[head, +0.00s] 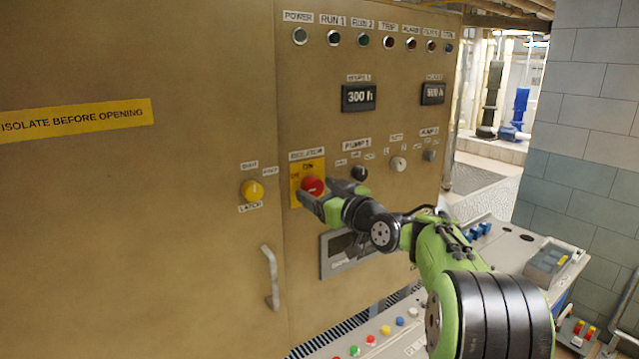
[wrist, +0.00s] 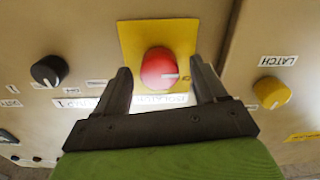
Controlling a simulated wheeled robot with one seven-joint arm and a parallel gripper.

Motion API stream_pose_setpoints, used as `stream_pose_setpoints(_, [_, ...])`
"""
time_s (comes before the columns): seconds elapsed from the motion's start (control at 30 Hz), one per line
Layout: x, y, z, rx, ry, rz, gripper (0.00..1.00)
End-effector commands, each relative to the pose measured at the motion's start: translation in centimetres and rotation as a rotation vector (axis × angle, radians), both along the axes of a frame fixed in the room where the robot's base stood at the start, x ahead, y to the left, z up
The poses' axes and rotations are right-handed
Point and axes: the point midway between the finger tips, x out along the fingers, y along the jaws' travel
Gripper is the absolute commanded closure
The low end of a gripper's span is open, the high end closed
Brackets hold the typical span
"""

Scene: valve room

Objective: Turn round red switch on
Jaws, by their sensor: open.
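The round red switch (head: 313,186) sits on a yellow plate (head: 321,164) with "ON" printed above it, on the brown cabinet front. In the wrist view the red switch (wrist: 157,67) shows a white pointer mark toward the picture's right; that view looks upside down. My gripper (wrist: 160,66) is open, with one finger on each side of the switch and visible gaps between fingers and knob. In the head view my gripper (head: 324,195) is at the switch, and its fingers hide the lower part of the plate. Whether the fingers touch the panel I cannot tell.
A yellow latch knob (head: 252,190) and a door handle (head: 270,277) are left of the switch. A black knob (head: 359,173) is close to its right. A lower console (head: 400,335) with several coloured buttons stands below. Indicator lamps run along the cabinet top.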

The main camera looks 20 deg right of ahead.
Motion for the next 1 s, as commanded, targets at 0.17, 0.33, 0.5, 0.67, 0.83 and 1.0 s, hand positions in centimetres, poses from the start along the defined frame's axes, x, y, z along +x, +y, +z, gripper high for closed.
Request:
stream_pose_setpoints(0.17, [0.39, 0.10, -0.11, 0.001, 0.000, 0.000, 0.29])
stream_pose_setpoints(0.33, [0.35, 0.09, -0.16, 0.001, 0.001, 0.000, 0.38])
stream_pose_setpoints(0.5, [0.33, 0.09, -0.16, 0.001, 0.001, 0.000, 0.64])
stream_pose_setpoints(0.67, [0.33, 0.08, -0.17, 0.001, 0.001, 0.001, 0.85])
stream_pose_setpoints(0.83, [0.32, 0.09, -0.20, 0.011, 0.004, 0.001, 0.85])
stream_pose_setpoints(1.0, [0.32, 0.09, -0.23, 0.063, 0.014, 0.001, 0.85])
